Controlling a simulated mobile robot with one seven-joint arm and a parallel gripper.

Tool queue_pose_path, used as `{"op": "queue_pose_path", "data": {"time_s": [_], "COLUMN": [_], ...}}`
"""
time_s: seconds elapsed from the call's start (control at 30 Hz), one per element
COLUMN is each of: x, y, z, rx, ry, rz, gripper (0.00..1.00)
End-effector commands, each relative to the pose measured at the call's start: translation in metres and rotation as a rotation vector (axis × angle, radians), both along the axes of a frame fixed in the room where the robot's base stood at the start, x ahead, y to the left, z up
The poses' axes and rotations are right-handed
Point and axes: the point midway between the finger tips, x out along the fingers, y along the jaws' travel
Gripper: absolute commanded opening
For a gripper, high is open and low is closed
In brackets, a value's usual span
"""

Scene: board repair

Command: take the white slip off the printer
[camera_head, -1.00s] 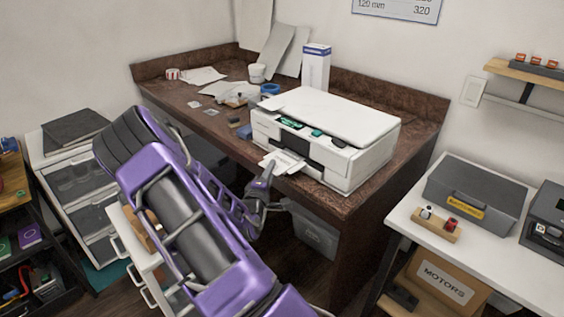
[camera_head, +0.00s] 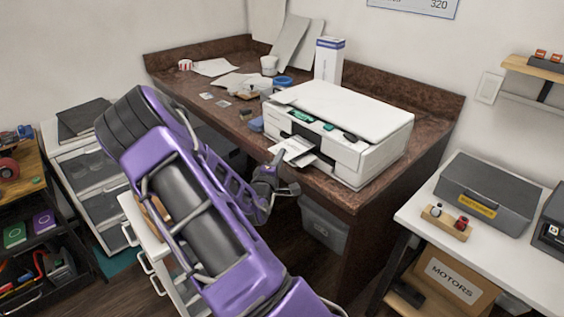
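The printer (camera_head: 350,125) is white and stands on the right part of the brown desk. The white slip (camera_head: 291,148) lies at the printer's front output, sticking out toward my arm. My gripper (camera_head: 284,168) is at the end of my purple arm, just in front of the slip and a little below it in the picture. The fingers are small and partly hidden by the wrist. I cannot tell whether they touch the slip or whether they are open or shut.
The brown desk (camera_head: 205,83) holds papers (camera_head: 215,67), a white cup and a tall white box (camera_head: 328,60) behind the printer. At right a white table (camera_head: 520,255) carries a grey case (camera_head: 487,192). White drawers (camera_head: 95,180) stand at left.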

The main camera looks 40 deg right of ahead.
Motion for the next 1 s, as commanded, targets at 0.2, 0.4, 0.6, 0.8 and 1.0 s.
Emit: {"op": "queue_pose_path", "data": {"time_s": [0.2, 0.4, 0.6, 0.8, 1.0], "x": [0.001, 0.021, 0.054, 0.085, 0.105], "y": [0.001, 0.031, 0.078, 0.122, 0.15], "z": [0.041, 0.043, 0.043, 0.043, 0.043], "rx": [0.0, 0.0, 0.001, 0.001, 0.001], "ry": [-0.004, 0.0, -0.002, -0.002, -0.001], "rz": [0.001, 0.007, 0.009, 0.006, 0.003], "gripper": [0.0, 0.0, 0.0, 0.0, 0.0]}}
